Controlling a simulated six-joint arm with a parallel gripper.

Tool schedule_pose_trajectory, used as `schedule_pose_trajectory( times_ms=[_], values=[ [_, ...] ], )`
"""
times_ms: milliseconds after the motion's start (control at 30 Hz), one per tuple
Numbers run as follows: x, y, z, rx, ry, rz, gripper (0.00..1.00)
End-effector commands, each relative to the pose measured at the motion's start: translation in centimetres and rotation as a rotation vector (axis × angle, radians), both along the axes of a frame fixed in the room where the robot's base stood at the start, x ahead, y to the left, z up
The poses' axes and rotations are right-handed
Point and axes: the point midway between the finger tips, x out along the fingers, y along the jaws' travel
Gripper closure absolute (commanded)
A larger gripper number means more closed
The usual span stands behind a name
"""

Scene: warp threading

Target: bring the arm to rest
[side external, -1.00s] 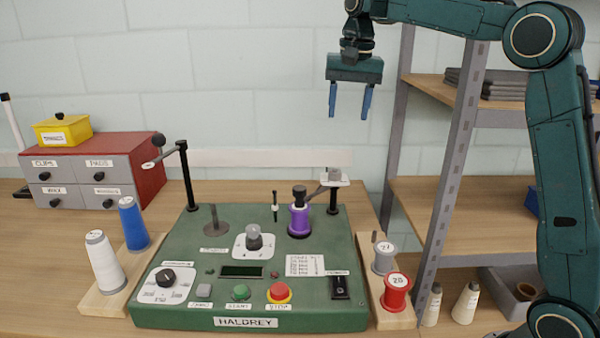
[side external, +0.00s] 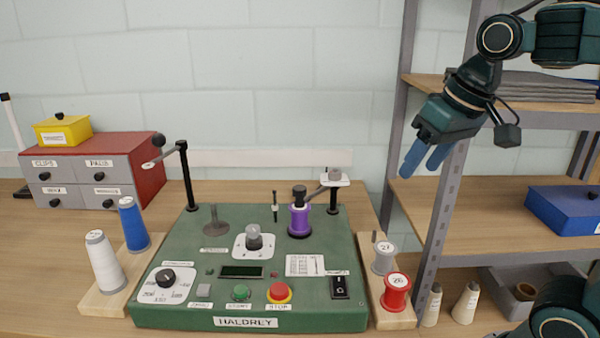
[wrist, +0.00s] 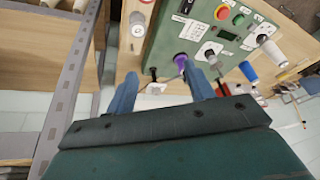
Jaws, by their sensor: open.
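My gripper (side external: 427,158) is open and empty, with its blue fingers tilted down and left. In the side external view it hangs in the air in front of the shelf unit, to the right of and above the green machine. Its fingers also show in the wrist view (wrist: 162,92), apart, with nothing between them being held. The green machine (side external: 185,240) stands on the table with a purple spool (side external: 299,220) upright at its back right. The machine also shows upside down in the wrist view (wrist: 165,50).
The metal shelf unit (side external: 440,215) stands close to my gripper, with a blue box (side external: 565,208) on its middle shelf. White and blue cones (side external: 103,262) stand left of the machine, a red spool (side external: 397,292) and a grey spool right. A red drawer cabinet (side external: 140,170) is at the back left.

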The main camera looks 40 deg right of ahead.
Motion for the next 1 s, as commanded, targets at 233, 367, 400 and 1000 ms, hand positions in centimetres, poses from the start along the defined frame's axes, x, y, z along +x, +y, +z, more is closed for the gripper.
schedule_pose_trajectory(
  times_ms=[233,367,400,1000],
  values=[
    [-4.9,0.9,-3.7,-0.047,-0.066,0.134,0.47],
    [-6.5,1.2,-5.3,-0.066,-0.089,0.182,0.47],
    [-6.9,1.2,-5.7,-0.071,-0.094,0.193,0.47],
    [-7.5,1.3,-6.5,-0.08,-0.105,0.217,0.47]
  ],
)
